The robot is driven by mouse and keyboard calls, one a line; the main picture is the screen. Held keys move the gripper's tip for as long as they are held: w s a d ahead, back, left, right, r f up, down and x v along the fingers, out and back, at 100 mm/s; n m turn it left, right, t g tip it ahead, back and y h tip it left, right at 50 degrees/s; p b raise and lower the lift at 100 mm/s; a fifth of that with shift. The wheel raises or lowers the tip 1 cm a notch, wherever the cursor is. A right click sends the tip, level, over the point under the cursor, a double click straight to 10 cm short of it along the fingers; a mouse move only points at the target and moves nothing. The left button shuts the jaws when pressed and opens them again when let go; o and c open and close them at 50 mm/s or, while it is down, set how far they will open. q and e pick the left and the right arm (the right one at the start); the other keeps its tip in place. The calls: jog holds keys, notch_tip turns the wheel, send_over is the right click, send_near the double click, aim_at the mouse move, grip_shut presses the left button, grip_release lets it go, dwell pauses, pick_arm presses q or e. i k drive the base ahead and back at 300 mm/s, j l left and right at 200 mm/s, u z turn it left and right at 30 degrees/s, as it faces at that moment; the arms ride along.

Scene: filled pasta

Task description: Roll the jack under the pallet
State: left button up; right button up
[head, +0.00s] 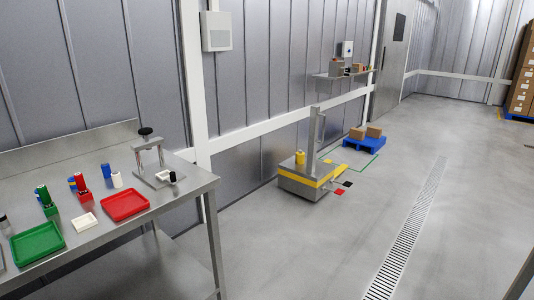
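The jack (303,184) stands on the floor near the wall, mid-picture in the head view. It is a low grey body with a yellow band and a tall grey upright handle (312,140). A small yellow object (299,157) sits on top of it. Red and black pieces (338,191) show low at its right side; I cannot tell whether they are fork tips. The blue pallet (364,145) lies on the floor farther back, apart from the jack, with two cardboard boxes (374,131) on it. Neither of my grippers is in view.
A metal table (100,232) with green and red trays, a small press and several small items fills the left. A wall shelf (343,74) hangs above the jack. A floor drain (405,240) runs along the open floor. Stacked boxes (521,80) stand far right.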

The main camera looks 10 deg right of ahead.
aim_at(303, 176)
jog(key=i+l+z, duration=0.45)
jog(key=i, duration=0.4)
jog(key=i+z, duration=0.4)
jog(key=i, duration=1.5)
jog(key=i+l+u, duration=0.1)
jog(key=i, duration=0.95)
